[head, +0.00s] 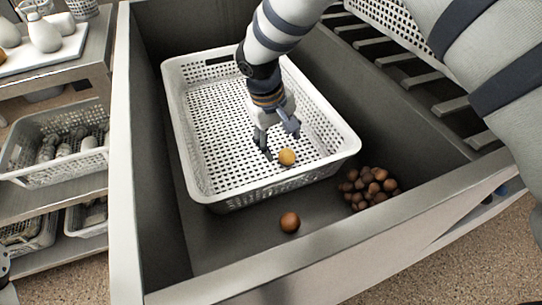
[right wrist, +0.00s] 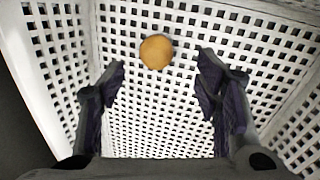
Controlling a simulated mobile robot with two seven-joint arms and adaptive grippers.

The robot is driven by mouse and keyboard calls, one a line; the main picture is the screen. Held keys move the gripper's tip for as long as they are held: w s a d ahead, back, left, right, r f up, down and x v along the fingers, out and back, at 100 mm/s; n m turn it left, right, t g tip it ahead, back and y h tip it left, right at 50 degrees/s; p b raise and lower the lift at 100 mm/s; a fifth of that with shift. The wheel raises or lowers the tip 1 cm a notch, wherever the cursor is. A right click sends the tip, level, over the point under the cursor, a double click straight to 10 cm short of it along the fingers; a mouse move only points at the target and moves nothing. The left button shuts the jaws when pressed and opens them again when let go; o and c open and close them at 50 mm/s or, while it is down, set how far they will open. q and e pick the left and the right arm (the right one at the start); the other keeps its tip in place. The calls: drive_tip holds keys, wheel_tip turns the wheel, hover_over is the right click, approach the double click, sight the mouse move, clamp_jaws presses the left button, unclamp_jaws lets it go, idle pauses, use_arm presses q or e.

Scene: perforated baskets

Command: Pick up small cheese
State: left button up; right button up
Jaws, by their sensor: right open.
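The small cheese appears to be the round yellow-orange piece (head: 287,157) in the white perforated basket (head: 175,95), near its front wall. It also shows in the right wrist view (right wrist: 156,52), beyond the fingertips and between their lines. My right gripper (head: 277,143) reaches down into the basket, open and empty, with its fingers just beside the cheese. In the right wrist view my right gripper (right wrist: 160,80) has its two fingers wide apart, with nothing between them. The left gripper cannot be made out in the head view.
The basket stands in a deep grey sink-like bin (head: 250,245). A brown ball (head: 290,222) and a cluster of brown balls (head: 370,187) lie outside the basket. A slatted rack (head: 425,79) is at right. Shelves with baskets (head: 62,172) stand at left.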

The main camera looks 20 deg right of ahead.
sight(286, 153)
drive_tip(key=x, duration=0.6)
drive_tip(key=shift+s+d, duration=0.1)
drive_tip(key=shift+d, duration=0.15)
drive_tip(key=shift+r, duration=0.1)
drive_tip(key=c, duration=1.2)
